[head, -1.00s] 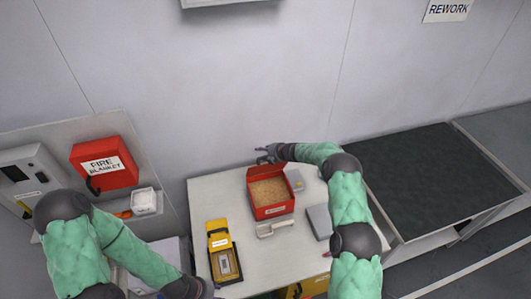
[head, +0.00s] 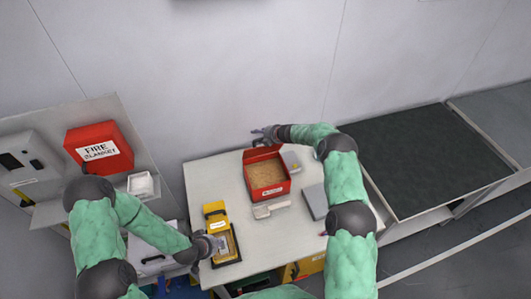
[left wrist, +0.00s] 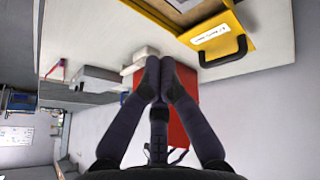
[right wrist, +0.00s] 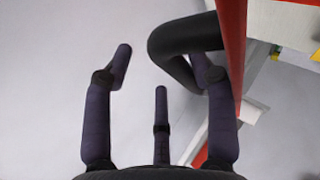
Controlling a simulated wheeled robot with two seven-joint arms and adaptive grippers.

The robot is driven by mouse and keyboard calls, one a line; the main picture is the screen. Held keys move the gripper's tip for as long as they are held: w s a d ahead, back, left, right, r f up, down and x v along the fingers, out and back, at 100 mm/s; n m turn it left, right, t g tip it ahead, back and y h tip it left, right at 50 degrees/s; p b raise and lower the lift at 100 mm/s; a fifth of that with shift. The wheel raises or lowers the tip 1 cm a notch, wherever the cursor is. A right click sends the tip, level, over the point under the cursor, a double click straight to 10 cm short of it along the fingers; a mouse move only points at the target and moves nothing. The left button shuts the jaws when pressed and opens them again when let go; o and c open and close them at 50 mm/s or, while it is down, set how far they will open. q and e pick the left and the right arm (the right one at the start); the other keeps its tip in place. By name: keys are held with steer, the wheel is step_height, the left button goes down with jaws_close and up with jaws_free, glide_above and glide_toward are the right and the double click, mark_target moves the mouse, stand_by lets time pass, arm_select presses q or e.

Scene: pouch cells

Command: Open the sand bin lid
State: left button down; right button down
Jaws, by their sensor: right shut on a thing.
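The red sand bin (head: 268,193) stands on the white table, filled with tan sand. Its red lid (head: 262,154) is raised upright along the bin's back edge. My right gripper (head: 264,135) is behind the lid, shut on the lid's black handle, which shows between the fingers in the right wrist view (right wrist: 185,43). My left gripper (head: 217,243) is shut and empty beside a yellow case, at the table's left side. In the left wrist view its fingertips meet (left wrist: 160,75), with the red bin (left wrist: 183,125) beyond them.
The yellow case (head: 215,209) with a black handle lies left of the bin. A red fire blanket box (head: 99,147) and a dark-topped table (head: 425,160) flank the table.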

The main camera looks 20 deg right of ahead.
arm_select(q)
steer(key=w+d+m+t, duration=0.1)
steer(key=w+m, duration=0.1)
steer(key=w, duration=0.1)
steer(key=w+d+f+m+t, duration=0.1)
steer(key=w+d+m, duration=0.1)
steer(key=w, duration=0.2)
steer(key=w+d+f+m+t+h, duration=0.1)
steer(key=w+m, duration=0.1)
steer(key=w, duration=0.2)
steer(key=shift+d+t, duration=0.35)
steer(key=shift+t, duration=0.05)
steer(key=w+d+r+m+t+h, duration=0.3)
steer(key=w+d+r+m+h, duration=0.2)
steer(key=w+d+m, duration=0.4)
steer(key=w+d+r+m+t+h, duration=0.4)
steer(key=w+d+r+m, duration=0.3)
steer(key=d+m, duration=0.5)
steer(key=shift+w+d+m+h, duration=0.4)
steer(key=shift+w+d+h, duration=0.3)
steer(key=shift+w+d, duration=0.65)
arm_select(e)
steer(key=shift+f, duration=0.4)
arm_select(q)
steer(key=shift+w+a, duration=0.1)
